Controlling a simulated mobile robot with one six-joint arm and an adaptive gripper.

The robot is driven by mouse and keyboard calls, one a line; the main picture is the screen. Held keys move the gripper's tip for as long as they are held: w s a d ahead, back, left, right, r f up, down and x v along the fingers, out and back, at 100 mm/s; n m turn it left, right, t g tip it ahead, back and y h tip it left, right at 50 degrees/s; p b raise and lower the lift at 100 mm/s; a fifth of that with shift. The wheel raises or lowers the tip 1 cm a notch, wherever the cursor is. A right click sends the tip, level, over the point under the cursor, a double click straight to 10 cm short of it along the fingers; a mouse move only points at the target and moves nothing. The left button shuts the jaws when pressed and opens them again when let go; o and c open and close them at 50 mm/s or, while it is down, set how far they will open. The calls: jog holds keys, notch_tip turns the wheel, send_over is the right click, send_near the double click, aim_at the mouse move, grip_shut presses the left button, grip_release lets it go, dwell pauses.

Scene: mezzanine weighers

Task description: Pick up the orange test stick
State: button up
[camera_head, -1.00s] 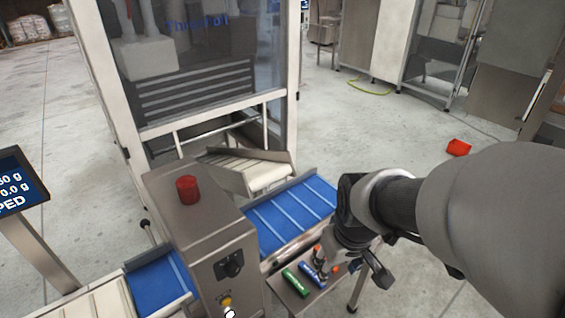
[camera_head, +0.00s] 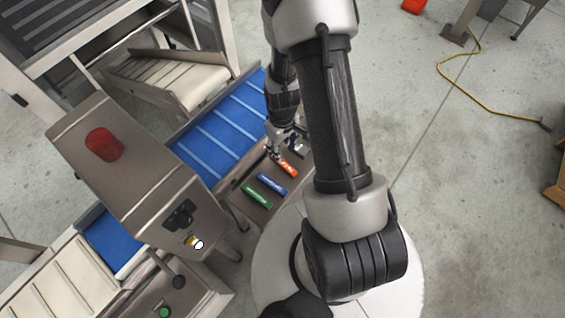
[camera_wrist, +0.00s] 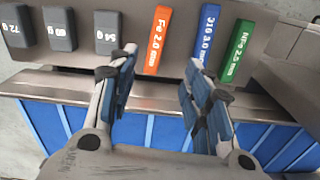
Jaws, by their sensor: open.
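The orange test stick (camera_wrist: 157,42), marked "Fe 2.0 mm", lies on a grey metal shelf (camera_wrist: 180,95) between a dark weight block and the blue test stick (camera_wrist: 208,38). In the head view the orange stick (camera_head: 287,166) is partly covered by my gripper (camera_head: 275,152). In the wrist view my gripper (camera_wrist: 160,75) is open and empty. The orange stick's near end lies between the two fingertip lines, closer to the left one. The fingers look apart from it.
The green test stick (camera_wrist: 246,50) lies right of the blue one. Several dark weight blocks (camera_wrist: 107,33) lie left of the orange stick. A blue belt conveyor (camera_head: 222,133) runs beside the shelf. A steel control box (camera_head: 135,155) with a red lamp (camera_head: 104,145) stands nearby.

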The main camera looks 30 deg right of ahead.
jog(key=b, duration=0.2)
send_over(283, 163)
jog(key=f, duration=0.6)
jog(key=shift+s+a+f, duration=0.15)
jog(key=shift+a+f, duration=0.05)
jog(key=shift+f, duration=0.1)
jog(key=f, duration=0.1)
jog(key=f+b, duration=0.1)
jog(key=f, duration=0.1)
jog(key=f+b, duration=0.1)
jog(key=f, duration=0.1)
jog(key=shift+d+f, duration=0.15)
jog(key=shift+d, duration=0.1)
jog(key=shift+c, duration=0.4)
grip_shut()
